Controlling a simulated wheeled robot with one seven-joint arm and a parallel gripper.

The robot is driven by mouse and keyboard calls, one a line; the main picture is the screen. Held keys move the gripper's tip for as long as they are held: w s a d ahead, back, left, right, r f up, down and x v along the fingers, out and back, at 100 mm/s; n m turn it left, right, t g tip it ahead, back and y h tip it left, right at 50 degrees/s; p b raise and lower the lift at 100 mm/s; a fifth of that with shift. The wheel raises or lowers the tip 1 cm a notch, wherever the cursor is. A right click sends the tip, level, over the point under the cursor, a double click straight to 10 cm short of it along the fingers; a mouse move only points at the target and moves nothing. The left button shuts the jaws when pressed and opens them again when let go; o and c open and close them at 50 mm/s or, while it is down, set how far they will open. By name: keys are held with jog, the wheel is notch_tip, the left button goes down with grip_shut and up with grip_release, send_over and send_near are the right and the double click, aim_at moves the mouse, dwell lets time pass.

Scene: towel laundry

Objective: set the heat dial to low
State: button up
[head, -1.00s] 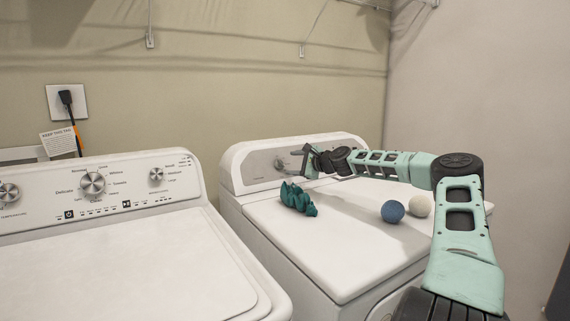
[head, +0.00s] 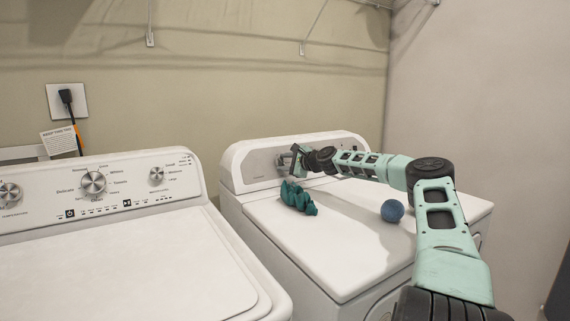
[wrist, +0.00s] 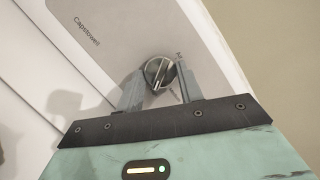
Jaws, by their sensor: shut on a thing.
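The heat dial (wrist: 158,72) is a round silver knob with a raised grip bar on the control panel (wrist: 115,55) of the right-hand machine. In the wrist view it sits between the two fingertips of my gripper (wrist: 160,82), and my gripper is shut on it. The lettering beside it is too small to read surely, so I cannot tell its setting. In the head view my gripper (head: 288,161) is at the panel of the right-hand machine (head: 330,240) and hides part of the dial.
A crumpled teal cloth (head: 298,198) lies on the right-hand machine's lid, below my gripper. A blue ball (head: 392,211) sits farther right beside my arm. A washer (head: 110,265) with several knobs stands at left. The lid's front is clear.

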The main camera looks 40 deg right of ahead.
jog(key=shift+n, duration=0.3)
jog(key=n, duration=0.2)
jog(key=n+g+y+b, duration=0.1)
jog(key=shift+d+r+n, duration=0.15)
jog(key=shift+n, duration=0.25)
jog(key=n, duration=0.1)
jog(key=n+g, duration=0.1)
jog(key=n, duration=0.1)
jog(key=n+g+p, duration=0.1)
jog(key=n, duration=0.1)
jog(key=shift+w+r, duration=0.1)
jog(key=shift+r, duration=0.2)
jog(key=n+g, duration=0.1)
jog(key=n, duration=0.1)
jog(key=n+p, duration=0.1)
jog(key=n, duration=0.2)
jog(key=shift+w+r+g, duration=0.15)
jog(key=shift+r+g, duration=0.05)
jog(key=shift+g, duration=0.2)
jog(key=n+g+h+p, duration=0.1)
jog(key=n, duration=0.3)
jog(key=shift+n+h, duration=0.3)
jog(key=o, duration=1)
